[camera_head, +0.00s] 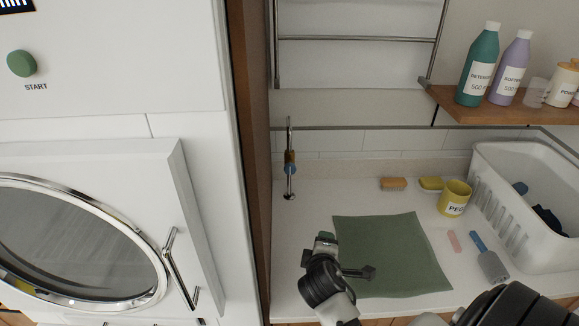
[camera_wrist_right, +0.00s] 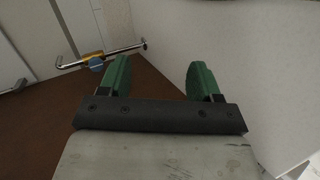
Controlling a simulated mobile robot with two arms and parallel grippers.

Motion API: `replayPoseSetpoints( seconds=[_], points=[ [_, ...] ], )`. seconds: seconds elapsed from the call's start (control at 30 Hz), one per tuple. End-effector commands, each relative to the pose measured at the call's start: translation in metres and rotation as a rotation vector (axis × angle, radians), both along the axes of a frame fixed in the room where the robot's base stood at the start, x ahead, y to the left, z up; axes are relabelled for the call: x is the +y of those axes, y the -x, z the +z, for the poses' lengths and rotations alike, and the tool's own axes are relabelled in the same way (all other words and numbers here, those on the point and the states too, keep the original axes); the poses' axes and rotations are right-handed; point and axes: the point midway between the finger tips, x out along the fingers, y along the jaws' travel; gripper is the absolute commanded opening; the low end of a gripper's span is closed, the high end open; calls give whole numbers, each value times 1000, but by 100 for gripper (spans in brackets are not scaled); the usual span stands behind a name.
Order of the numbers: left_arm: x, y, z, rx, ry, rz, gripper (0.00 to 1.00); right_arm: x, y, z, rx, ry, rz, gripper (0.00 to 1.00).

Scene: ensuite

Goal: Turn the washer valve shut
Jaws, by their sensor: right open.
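The washer valve (camera_head: 290,168) sits on a thin upright chrome pipe (camera_head: 290,140) against the back of the counter, beside the brown wooden panel. It has a brass-coloured body and a small blue handle; the handle's exact angle is hard to tell. My right gripper (camera_head: 325,240) is above the counter, in front of the valve and lower right of it in the head view. In the right wrist view, my right gripper (camera_wrist_right: 157,78) is open and empty, with green fingers. The valve (camera_wrist_right: 96,62) shows left of both fingers, apart from them. My left gripper is not in view.
The wooden panel (camera_head: 252,150) stands close left of the valve. A green mat (camera_head: 400,240) lies on the counter. A towel rail (camera_head: 355,38) hangs above. The counter around the valve's base is clear.

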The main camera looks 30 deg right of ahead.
Motion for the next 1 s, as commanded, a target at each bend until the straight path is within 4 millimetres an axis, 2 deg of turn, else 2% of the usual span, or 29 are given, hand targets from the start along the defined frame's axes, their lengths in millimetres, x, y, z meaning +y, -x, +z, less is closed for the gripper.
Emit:
replayPoseSetpoints(
  seconds=[0.1, 0.2, 0.3, 0.4, 0.5, 0.63, 0.77, 1.0],
  points=[
    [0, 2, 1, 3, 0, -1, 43, -26, -44, 19, 53, 325, 85, 64],
    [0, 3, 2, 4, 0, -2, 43, -39, -85, 36, 164, 659, 191, 64],
    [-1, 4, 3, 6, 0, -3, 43, -38, -125, 47, 300, 967, 313, 64],
    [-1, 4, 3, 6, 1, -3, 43, -30, -153, 51, 400, 1175, 413, 64],
    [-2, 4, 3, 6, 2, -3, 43, -23, -168, 52, 458, 1294, 476, 64],
    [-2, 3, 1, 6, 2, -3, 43, -22, -181, 52, 483, 1352, 507, 64],
    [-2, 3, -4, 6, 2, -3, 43, -31, -196, 52, 485, 1355, 507, 64],
    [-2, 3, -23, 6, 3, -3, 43, -56, -235, 49, 483, 1353, 506, 64]
  ],
)
